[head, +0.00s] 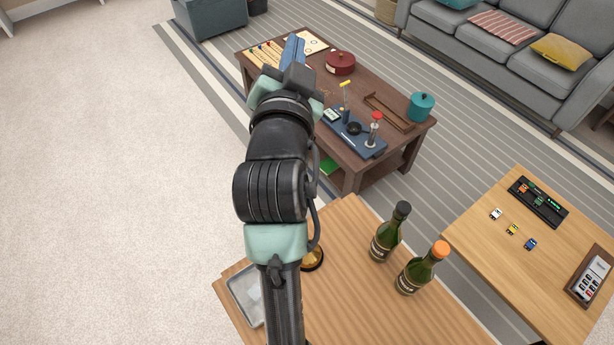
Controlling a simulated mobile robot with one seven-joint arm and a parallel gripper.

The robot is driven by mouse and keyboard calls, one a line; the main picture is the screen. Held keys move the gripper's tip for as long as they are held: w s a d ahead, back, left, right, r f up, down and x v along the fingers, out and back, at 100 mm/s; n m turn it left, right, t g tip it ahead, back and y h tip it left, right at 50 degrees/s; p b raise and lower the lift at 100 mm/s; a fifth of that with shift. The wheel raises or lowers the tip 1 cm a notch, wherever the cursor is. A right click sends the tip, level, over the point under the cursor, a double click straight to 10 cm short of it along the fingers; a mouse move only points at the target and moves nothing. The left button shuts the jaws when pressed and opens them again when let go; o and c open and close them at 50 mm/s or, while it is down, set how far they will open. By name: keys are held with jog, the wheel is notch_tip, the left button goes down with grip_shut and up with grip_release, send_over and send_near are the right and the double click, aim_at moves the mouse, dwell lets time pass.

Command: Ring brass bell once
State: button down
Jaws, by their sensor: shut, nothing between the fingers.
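A brass-coloured rounded object (314,259), which looks like the bell, stands on the near wooden table (347,225). My arm hides most of it; only its right side shows. My gripper (294,68) is far beyond it, at the end of my outstretched arm. It appears in front of the dark coffee table in the picture, well apart from the brass object. It is shut and holds nothing. Its fingertips are hard to make out from behind.
Two green bottles (389,233) (421,269) and a grey tray (246,294) are on the near table. Carpet (110,180) is clear at left.

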jog(key=s+f+m+g+p, duration=0.2)
jog(key=s+f+g+p, duration=0.2)
jog(key=f, duration=1.1)
jog(key=s+d+f+m+g+h+p, duration=0.1)
jog(key=s+f+m+g+p, duration=0.2)
jog(key=f, duration=1.2)
jog(key=s+g+p, duration=0.2)
jog(key=s, duration=0.2)
jog(key=shift+s+f+m+h, duration=0.2)
jog(key=shift+s+m+h, duration=0.1)
jog(key=shift+s, duration=0.05)
jog(key=shift+d, duration=0.1)
notch_tip(320, 180, down, 8)
jog(key=b, duration=0.6)
jog(key=shift+r, duration=0.2)
jog(key=shift+f+b, duration=0.55)
jog(key=shift+b, duration=0.1)
jog(key=shift+f+b, duration=0.45)
jog(key=shift+b, duration=0.1)
